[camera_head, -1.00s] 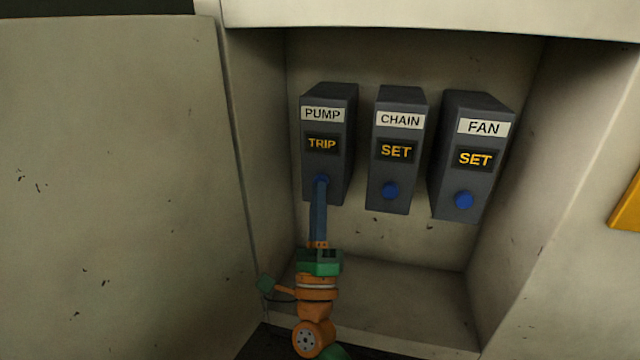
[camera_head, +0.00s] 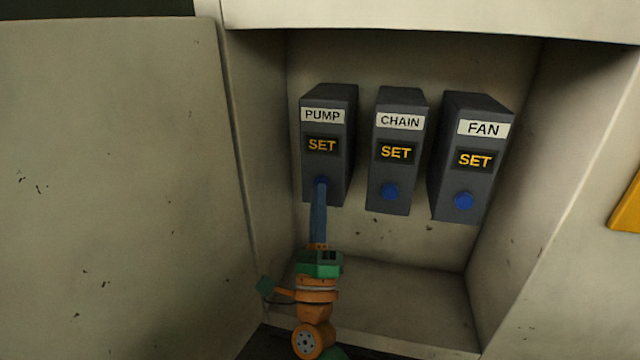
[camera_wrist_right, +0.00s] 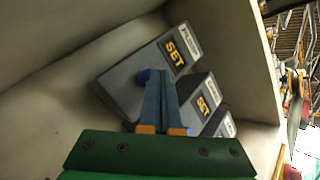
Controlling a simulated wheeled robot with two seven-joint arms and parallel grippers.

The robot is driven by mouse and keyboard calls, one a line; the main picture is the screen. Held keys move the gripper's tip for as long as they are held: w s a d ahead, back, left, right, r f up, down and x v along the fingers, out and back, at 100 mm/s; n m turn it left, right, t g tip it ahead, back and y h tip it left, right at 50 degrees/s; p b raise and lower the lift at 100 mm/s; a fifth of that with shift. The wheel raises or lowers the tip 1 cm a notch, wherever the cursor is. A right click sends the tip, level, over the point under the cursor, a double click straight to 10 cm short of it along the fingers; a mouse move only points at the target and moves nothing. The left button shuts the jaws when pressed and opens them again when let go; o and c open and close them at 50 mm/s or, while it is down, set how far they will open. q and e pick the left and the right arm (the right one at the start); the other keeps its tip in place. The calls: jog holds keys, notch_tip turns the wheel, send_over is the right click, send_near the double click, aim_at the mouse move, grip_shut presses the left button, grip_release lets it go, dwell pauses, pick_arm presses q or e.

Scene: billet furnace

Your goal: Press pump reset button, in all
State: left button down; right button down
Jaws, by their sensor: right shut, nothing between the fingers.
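The grey pump box (camera_head: 327,168) hangs on the cabinet's back wall at the left of three, with its display (camera_head: 322,146) reading SET in yellow. My right gripper (camera_head: 320,184) is shut and empty, and its blue fingers point up at the pump box's blue button, mostly hidden behind the fingertips. The pump box (camera_wrist_right: 130,88) shows SET there too. My left gripper is not in view.
The chain box (camera_head: 396,172) and the fan box (camera_head: 468,180) hang to the right, both reading SET, each with a blue button. Cabinet side walls (camera_head: 530,150) close in the recess. A large pale panel (camera_head: 110,190) stands at the left.

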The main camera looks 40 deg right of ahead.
jog(key=shift+s+a, duration=0.35)
